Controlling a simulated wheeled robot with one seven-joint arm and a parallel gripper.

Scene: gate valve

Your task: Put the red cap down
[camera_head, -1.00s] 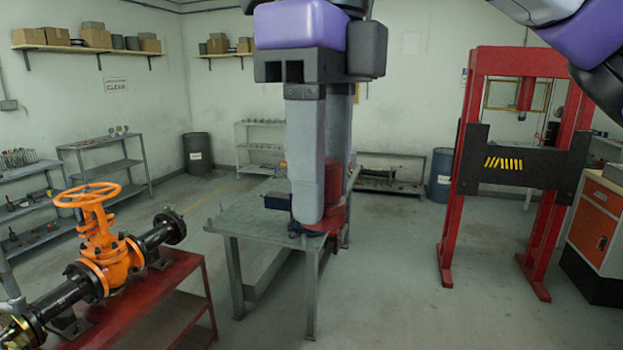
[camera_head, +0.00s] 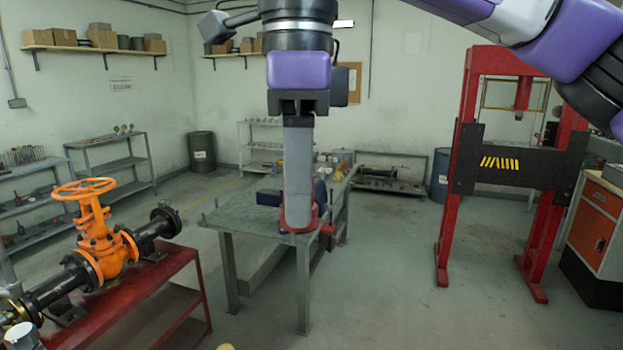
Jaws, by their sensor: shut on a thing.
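My gripper (camera_head: 298,212) points straight down over the near right part of the grey metal table (camera_head: 245,222). Its grey fingers are shut on the red cap (camera_head: 285,224). Only the cap's red edges show low around the fingertips; the fingers hide the rest. The cap appears at the level of the table top, but I cannot tell whether it touches the surface.
A dark blue box (camera_head: 268,197) lies on the table left of my gripper. A dark blue object (camera_head: 320,195) and small items stand behind it. The orange gate valve (camera_head: 97,225) sits on a red bench (camera_head: 150,280). A red press (camera_head: 470,170) stands right.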

